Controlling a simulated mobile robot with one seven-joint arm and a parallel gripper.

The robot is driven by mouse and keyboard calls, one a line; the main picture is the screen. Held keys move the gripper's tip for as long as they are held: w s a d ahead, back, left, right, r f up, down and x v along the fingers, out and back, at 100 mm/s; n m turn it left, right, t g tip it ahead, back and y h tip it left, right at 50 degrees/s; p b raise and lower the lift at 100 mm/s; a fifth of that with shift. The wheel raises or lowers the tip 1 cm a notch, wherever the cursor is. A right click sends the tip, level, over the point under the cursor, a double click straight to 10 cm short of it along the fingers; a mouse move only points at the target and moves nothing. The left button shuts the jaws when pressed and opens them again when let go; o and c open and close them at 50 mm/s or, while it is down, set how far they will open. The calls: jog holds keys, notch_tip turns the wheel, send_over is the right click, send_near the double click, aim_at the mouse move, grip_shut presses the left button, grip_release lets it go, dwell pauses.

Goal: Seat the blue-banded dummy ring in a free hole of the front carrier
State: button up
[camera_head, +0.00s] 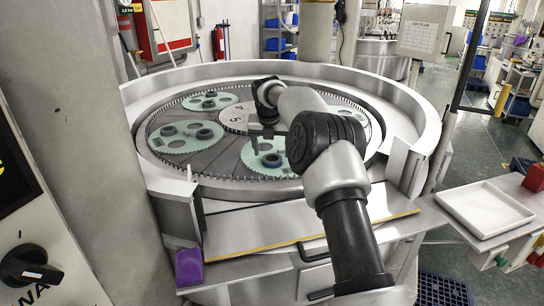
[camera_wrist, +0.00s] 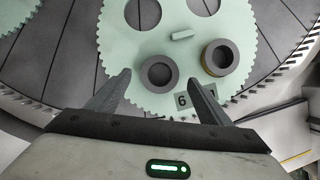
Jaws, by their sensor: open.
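The front carrier (camera_wrist: 125,45), a pale green toothed disc marked 6, lies below my gripper (camera_wrist: 160,78); it also shows in the head view (camera_head: 250,155). My gripper is open, its fingertips apart on either side of a dark grey ring (camera_wrist: 147,74) in the wrist view. Whether that ring stands on the carrier or sits in a hole, I cannot tell. A second ring with a brownish-yellow side (camera_wrist: 209,60) is to its right. Two dark round openings (camera_wrist: 143,13) show near the top edge.
Other carriers with dark rings (camera_head: 204,134) sit on the round plate, inside a raised metal rim (camera_head: 405,110). A white tray (camera_head: 485,212) is at the right. A purple block (camera_head: 189,267) is at the front left.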

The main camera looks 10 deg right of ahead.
jog(key=s+a+r+m, duration=0.2)
jog(key=s+r+m, duration=0.8)
jog(key=s+r, duration=0.9)
jog(key=s+d+m+t, duration=0.1)
jog(key=s+d+m, duration=0.1)
jog(key=s+m, duration=1.55)
jog(key=shift+s+f+m+g+y, duration=0.8)
jog(key=shift+s+f+m, duration=1.85)
jog(key=shift+s+f, duration=4)
notch_tip(320, 180, up, 6)
jog(key=s+t, duration=0.1)
jog(key=shift+s+d+t, duration=0.15)
jog(key=shift+d+t, duration=0.1)
jog(key=shift+t, duration=0.15)
